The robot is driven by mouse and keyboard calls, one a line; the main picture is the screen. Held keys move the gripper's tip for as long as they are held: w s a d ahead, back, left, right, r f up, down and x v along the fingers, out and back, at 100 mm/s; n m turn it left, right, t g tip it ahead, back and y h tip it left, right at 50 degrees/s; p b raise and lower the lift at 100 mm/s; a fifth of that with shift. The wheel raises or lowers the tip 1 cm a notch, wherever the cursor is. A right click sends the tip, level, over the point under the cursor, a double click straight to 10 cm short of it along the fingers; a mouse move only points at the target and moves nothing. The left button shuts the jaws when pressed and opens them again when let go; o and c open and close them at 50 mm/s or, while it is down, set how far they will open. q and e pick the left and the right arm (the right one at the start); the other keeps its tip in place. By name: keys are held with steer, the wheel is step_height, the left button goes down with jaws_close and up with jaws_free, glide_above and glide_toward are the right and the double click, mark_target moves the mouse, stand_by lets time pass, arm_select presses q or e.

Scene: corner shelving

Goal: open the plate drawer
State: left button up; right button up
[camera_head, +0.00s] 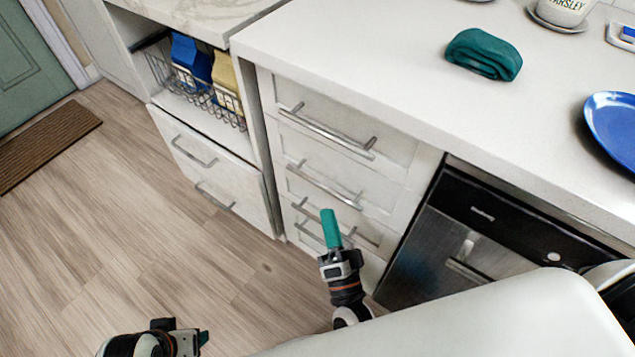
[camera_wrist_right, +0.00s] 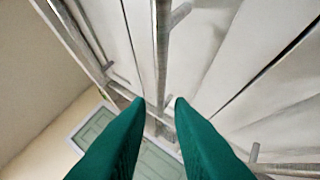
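A stack of white drawers with bar handles stands under the counter in the head view. They include a top drawer (camera_head: 345,117), a second drawer (camera_head: 335,172) and lower ones, all closed. No label shows which holds plates. My right gripper (camera_head: 328,213), with green fingers, is in front of the lower handles and hides part of them. In the right wrist view its fingertips (camera_wrist_right: 160,101) are apart with nothing gripped. A metal bar handle (camera_wrist_right: 162,50) runs ahead of the gap, lined up with it. My left gripper (camera_head: 197,340) is low at the bottom edge, partly cut off.
A dark dishwasher (camera_head: 460,235) is right of the drawers. Left of them are two wider drawers (camera_head: 205,165) below a wire basket (camera_head: 200,85). A green folded towel (camera_head: 484,54) and a blue plate (camera_head: 615,125) lie on the counter.

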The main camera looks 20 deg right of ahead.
mark_target(320, 184)
steer(key=x, duration=0.8)
steer(key=shift+c, duration=0.2)
jaws_close()
